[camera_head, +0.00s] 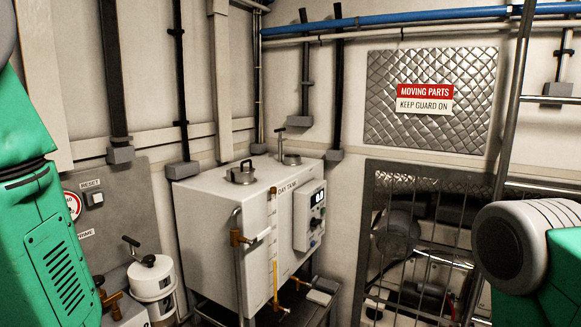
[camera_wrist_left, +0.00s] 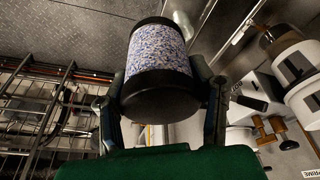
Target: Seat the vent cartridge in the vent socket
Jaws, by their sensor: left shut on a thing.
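In the left wrist view, the vent cartridge (camera_wrist_left: 158,48) is a cylinder with a blue-and-white speckled middle and black end caps. My left gripper (camera_wrist_left: 160,92) is shut on it, with one finger on each side near the lower black cap. Neither the cartridge nor my left gripper shows in the head view. I cannot pick out the vent socket for certain; the white day tank (camera_head: 215,225) has a round metal lid (camera_head: 241,173) and a small fitting with a handle (camera_head: 290,158) on top. My right gripper is out of view.
A white filter canister (camera_head: 153,278) with brass fittings stands at the lower left. A control box (camera_head: 309,215) and pipes front the tank. A barred guard (camera_head: 420,250) covers machinery at right. A blue pipe (camera_head: 400,18) runs overhead. The air above the tank looks free.

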